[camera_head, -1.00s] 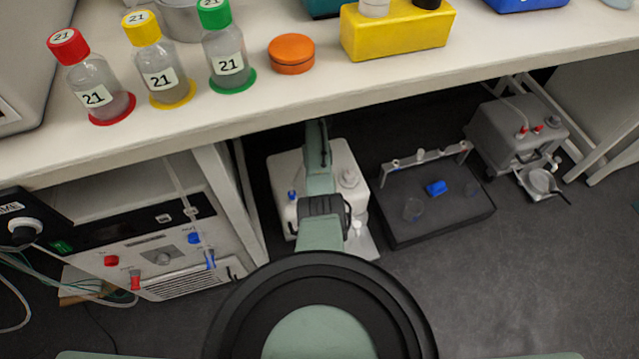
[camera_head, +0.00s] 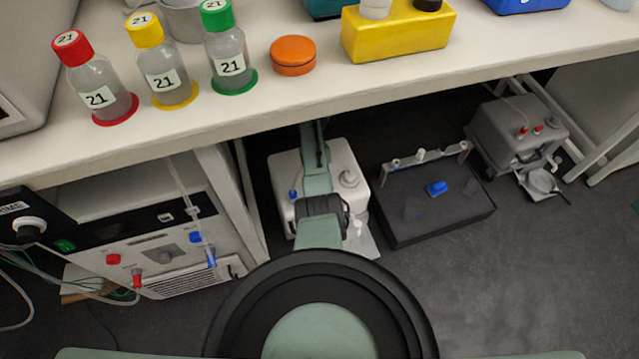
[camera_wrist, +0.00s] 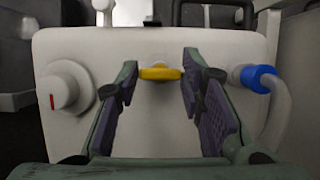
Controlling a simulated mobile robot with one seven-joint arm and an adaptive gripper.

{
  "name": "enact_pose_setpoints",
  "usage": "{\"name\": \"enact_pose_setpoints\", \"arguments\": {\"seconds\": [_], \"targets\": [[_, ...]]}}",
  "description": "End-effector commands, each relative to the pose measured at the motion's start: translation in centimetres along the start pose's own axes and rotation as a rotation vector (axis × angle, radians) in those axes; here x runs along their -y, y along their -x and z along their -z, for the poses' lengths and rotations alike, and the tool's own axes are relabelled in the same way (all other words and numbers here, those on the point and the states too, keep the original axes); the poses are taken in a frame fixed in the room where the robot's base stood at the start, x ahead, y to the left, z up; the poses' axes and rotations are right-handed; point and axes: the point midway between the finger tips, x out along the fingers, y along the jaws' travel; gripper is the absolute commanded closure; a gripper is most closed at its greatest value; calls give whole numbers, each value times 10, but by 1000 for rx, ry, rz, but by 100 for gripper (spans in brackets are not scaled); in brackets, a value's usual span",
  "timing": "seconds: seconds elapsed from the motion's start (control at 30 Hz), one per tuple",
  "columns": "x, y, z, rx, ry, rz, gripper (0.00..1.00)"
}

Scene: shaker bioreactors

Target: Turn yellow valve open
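The yellow valve (camera_wrist: 160,73) shows in the wrist view as a small horizontal yellow handle on the front of a white unit (camera_wrist: 65,142). The fingertips appear close to the unit's face; I cannot tell the exact depth. In the head view the white unit (camera_head: 287,172) stands under the bench, and my arm reaches down over it. The valve and my fingers are hidden there.
In the wrist view a white knob (camera_wrist: 66,88) is left of the fingers, and a blue connector with a hose (camera_wrist: 258,79) is on the right. The bench (camera_head: 330,96) overhangs my arm. A black platform device (camera_head: 430,225) stands to the right.

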Motion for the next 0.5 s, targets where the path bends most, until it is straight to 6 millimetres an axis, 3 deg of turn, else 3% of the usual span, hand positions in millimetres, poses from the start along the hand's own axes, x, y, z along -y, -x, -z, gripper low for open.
{"name": "enact_pose_setpoints", "arguments": {"seconds": [0.23,0.5], "targets": [[0,0,0,0,-1,1,47],[0,0,0,0,-1,1,47]]}}
